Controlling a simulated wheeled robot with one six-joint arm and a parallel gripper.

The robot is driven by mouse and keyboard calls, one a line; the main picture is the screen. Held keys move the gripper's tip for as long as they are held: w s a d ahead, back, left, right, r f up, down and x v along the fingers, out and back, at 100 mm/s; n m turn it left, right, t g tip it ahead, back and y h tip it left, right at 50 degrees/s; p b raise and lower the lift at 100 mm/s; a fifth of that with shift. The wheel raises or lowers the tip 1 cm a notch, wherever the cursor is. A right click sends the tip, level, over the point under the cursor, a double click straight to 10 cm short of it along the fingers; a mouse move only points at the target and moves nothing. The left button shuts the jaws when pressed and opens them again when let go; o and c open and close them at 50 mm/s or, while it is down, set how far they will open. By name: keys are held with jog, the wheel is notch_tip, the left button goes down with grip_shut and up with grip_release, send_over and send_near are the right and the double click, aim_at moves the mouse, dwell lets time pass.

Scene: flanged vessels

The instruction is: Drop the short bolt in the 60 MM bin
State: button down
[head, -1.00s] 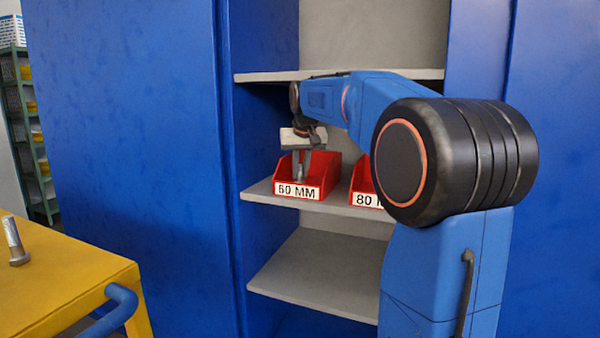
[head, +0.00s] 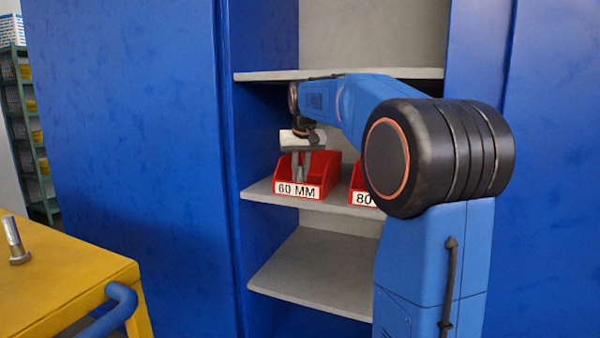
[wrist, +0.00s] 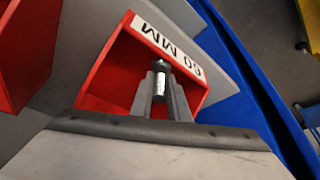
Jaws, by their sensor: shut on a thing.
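The red 60 MM bin (head: 327,171) stands on the middle cabinet shelf, its white label facing out. My gripper (head: 299,172) points down over the bin, with its fingers at the bin's open top. The wrist view shows my gripper (wrist: 161,92) shut on a grey metal bolt (wrist: 161,70), its head end showing between the fingertips. The bin (wrist: 112,75) lies around and beneath the fingers in that view. The bolt's lower part is hidden, and I cannot tell if it touches the bin.
A red 80 bin (head: 362,182) stands to the right on the same shelf (head: 262,190), partly behind my arm. An upper shelf (head: 270,76) lies close above the arm. Another bolt (head: 15,242) stands on the yellow cart (head: 70,270) at left.

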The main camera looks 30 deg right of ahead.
jog(key=shift+f, duration=0.2)
jog(key=c, duration=1.7)
grip_release()
jog(key=shift+r, duration=0.1)
jog(key=shift+r, duration=0.25)
jog(key=shift+v, duration=1)
jog(key=s+a+f+n, duration=0.1)
jog(key=s+a+f, duration=0.3)
jog(key=s, duration=0.5)
jog(key=s+a+f, duration=0.3)
jog(key=s+a, duration=0.2)
jog(key=s, duration=0.3)
jog(key=s+a+f+n, duration=0.1)
jog(key=s+a+f, duration=0.3)
jog(key=s, duration=0.5)
jog(key=s+a+f, duration=0.1)
jog(key=s+f, duration=0.3)
jog(key=s+a+f+n+y, duration=0.1)
jog(key=s+a+f, duration=0.1)
jog(key=s+f, duration=0.2)
jog(key=s+a+f+n, duration=0.1)
jog(key=s+a+f, duration=0.1)
jog(key=s+f, duration=0.3)
jog(key=shift+s+a+f+t+y, duration=0.1)
jog(key=shift+f+t+y, duration=0.2)
jog(key=shift+f, duration=0.4)
